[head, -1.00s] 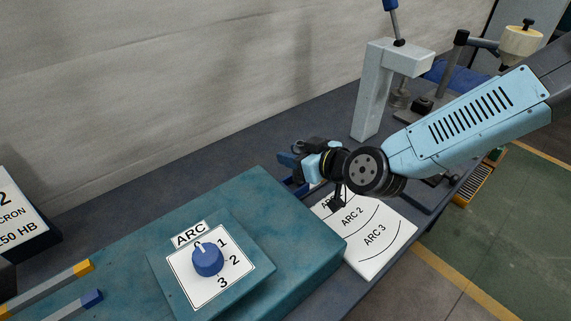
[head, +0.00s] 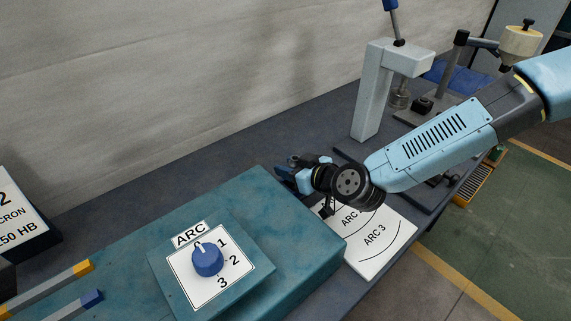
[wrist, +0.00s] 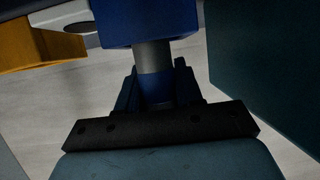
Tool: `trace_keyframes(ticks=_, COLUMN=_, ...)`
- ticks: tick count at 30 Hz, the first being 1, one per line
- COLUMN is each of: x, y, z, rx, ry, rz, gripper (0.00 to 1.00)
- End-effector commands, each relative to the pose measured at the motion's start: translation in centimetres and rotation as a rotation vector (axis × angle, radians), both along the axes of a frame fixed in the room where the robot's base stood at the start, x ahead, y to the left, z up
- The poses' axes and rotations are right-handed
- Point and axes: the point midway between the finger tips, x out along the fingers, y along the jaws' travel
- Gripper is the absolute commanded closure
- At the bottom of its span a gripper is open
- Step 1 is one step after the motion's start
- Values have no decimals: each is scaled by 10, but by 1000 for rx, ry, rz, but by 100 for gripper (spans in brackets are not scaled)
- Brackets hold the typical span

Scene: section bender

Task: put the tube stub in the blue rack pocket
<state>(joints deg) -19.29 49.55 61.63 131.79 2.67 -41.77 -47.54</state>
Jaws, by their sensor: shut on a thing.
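The blue rack pocket (wrist: 150,18) shows as a blue block at the top. The stub's far end meets the block's lower edge in the picture; I cannot tell whether it is inside the pocket or only in line with it. In the head view, my gripper (head: 291,172) is low behind the far right corner of the teal bender body; the stub and the pocket cannot be made out there.
An orange block (wrist: 55,45) stands left of the blue one in the wrist view. The teal bender body (head: 300,235) is close by, with a blue ARC knob (head: 207,259). An arc chart (head: 378,240) lies under my arm. A grey press (head: 375,90) stands behind.

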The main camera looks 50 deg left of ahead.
Motion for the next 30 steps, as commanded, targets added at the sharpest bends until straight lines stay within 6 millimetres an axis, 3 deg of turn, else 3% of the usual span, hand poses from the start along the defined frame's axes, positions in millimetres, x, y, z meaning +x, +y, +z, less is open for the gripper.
trace_keyframes(ticks=8, x=0, y=0, z=-2, rx=0, ry=0, rz=1, gripper=99)
trace_keyframes(ticks=9, x=0, y=0, z=-1, rx=0, ry=0, rz=1, gripper=61)
trace_keyframes(ticks=16, x=0, y=0, z=-1, rx=0, ry=0, rz=1, gripper=39)
trace_keyframes(ticks=25, x=0, y=0, z=1, rx=0, ry=0, rz=0, gripper=39)
trace_keyframes(ticks=30, x=0, y=-16, z=8, rx=1, ry=-2, rz=0, gripper=39)
